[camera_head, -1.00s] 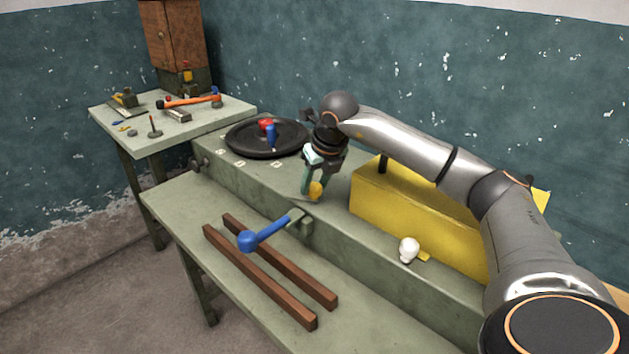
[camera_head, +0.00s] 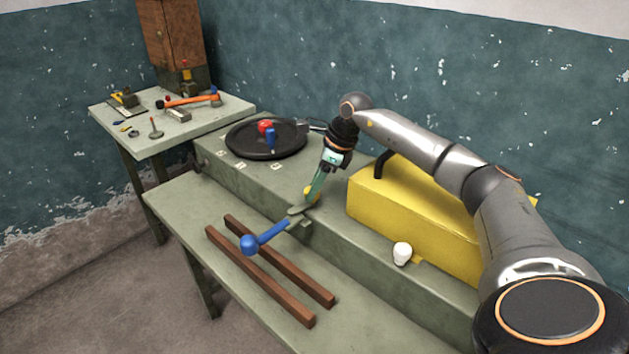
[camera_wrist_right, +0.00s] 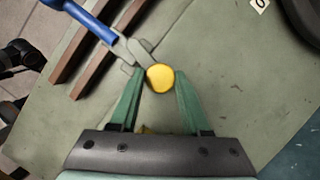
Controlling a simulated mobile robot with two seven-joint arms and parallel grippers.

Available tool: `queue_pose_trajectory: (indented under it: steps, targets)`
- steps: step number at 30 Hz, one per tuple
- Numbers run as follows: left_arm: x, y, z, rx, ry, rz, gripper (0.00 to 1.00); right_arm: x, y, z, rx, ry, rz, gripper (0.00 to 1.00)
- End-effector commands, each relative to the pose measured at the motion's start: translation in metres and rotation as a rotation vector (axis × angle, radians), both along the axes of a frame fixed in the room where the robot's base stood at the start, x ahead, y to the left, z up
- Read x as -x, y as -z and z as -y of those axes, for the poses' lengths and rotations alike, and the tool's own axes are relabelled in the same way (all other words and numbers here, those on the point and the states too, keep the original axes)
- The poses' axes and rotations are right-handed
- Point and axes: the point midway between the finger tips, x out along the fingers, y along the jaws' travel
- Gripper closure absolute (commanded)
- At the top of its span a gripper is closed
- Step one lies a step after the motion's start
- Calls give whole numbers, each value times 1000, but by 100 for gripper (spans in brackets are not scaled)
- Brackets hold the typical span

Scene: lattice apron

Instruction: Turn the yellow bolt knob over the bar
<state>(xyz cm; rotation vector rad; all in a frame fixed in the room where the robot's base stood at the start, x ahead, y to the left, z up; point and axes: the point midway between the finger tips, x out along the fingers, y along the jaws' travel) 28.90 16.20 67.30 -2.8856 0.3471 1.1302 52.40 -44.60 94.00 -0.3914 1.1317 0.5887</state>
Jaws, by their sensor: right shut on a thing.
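The yellow bolt knob (camera_head: 309,193) sits near the front edge of the raised green bench. It shows as a round yellow disc in the right wrist view (camera_wrist_right: 160,79). My right gripper (camera_head: 313,190) is shut on it, with one green finger on each side of the knob. A flat grey bar (camera_head: 297,213) with a blue handle (camera_head: 263,238) ends right beside the knob; it also shows in the wrist view (camera_wrist_right: 124,48). I cannot tell whether the knob's bolt lies over or beside the bar. My left gripper is not in view.
A yellow box (camera_head: 413,207) with a black handle stands right of the gripper, a white knob (camera_head: 402,253) before it. A black round tray (camera_head: 241,143) holds red and blue pieces behind. Two brown rails (camera_head: 262,277) lie on the lower bench. Tools lie on the back-left table (camera_head: 143,137).

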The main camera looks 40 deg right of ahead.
Motion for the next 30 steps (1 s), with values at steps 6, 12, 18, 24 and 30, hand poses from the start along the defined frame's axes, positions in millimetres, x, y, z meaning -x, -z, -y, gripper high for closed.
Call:
queue_pose_trajectory:
  steps: [6, 12, 18, 24, 30]
  targets:
    - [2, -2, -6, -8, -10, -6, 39, -2, -3, 1, 0, -106, 5, 100]
    - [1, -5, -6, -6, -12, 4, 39, -2, -2, 1, 2, -155, 5, 100]
    - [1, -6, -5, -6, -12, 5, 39, -2, -1, 1, 3, -169, 4, 100]
    - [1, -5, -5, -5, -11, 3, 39, -1, -1, 1, 3, -169, 4, 100]
    - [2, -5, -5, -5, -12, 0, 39, -1, -1, 1, 2, -168, 3, 41]
